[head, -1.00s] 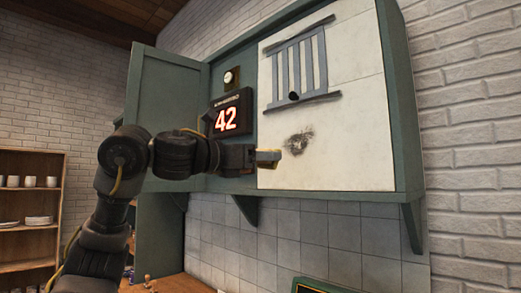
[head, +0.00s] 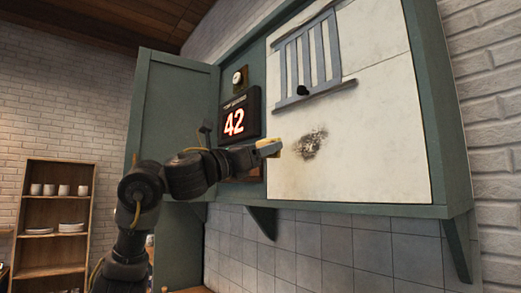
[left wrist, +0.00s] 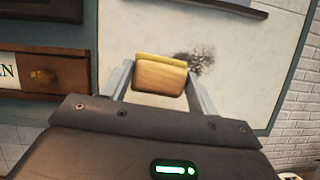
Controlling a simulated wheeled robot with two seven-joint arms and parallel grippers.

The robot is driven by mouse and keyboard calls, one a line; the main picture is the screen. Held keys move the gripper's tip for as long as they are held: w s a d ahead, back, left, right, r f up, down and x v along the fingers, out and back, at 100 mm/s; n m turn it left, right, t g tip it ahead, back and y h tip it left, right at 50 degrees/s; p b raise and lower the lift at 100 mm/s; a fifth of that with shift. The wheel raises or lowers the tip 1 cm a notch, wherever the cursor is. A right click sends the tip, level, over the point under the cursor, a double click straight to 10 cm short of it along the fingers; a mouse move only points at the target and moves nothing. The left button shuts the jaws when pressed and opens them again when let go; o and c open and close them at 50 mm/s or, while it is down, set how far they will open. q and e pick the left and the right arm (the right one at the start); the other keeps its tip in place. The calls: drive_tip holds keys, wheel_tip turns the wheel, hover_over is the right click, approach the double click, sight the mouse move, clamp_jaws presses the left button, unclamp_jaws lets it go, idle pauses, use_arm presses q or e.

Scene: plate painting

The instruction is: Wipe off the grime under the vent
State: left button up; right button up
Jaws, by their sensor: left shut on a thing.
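A dark patch of grime (head: 311,144) marks the cream panel (head: 370,150) below the barred vent (head: 310,58). The grime also shows in the left wrist view (left wrist: 202,60), right of the held block. My left gripper (head: 270,148) is shut on a wooden block with a yellow layer on its far side, seen in the left wrist view (left wrist: 160,77). The block is just left of the grime and close to the panel; I cannot tell whether it touches. My right gripper is not in view.
A lit display reading 42 (head: 234,122) is in the cabinet left of the panel. A green cabinet door (head: 172,110) stands open at the left. A drawer with a round knob (left wrist: 42,77) is left of the block. Shelves with cups (head: 52,215) stand farther left.

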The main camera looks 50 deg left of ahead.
sight(293, 148)
use_arm(q)
drive_tip(key=w, duration=0.3)
drive_tip(key=shift+w+d+f, duration=0.15)
drive_tip(key=shift+w+d, duration=0.05)
drive_tip(key=shift+w, duration=1)
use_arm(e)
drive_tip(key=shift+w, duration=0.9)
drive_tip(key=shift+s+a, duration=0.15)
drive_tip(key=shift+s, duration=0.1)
use_arm(q)
drive_tip(key=shift+w+d+p, duration=0.1)
drive_tip(key=shift+w+p, duration=0.25)
drive_tip(key=shift+w, duration=0.5)
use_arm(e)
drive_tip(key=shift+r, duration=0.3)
use_arm(q)
drive_tip(key=shift+s+d, duration=0.15)
drive_tip(key=shift+d, duration=0.85)
drive_tip(key=shift+s+d, duration=0.15)
drive_tip(key=shift+d, duration=0.85)
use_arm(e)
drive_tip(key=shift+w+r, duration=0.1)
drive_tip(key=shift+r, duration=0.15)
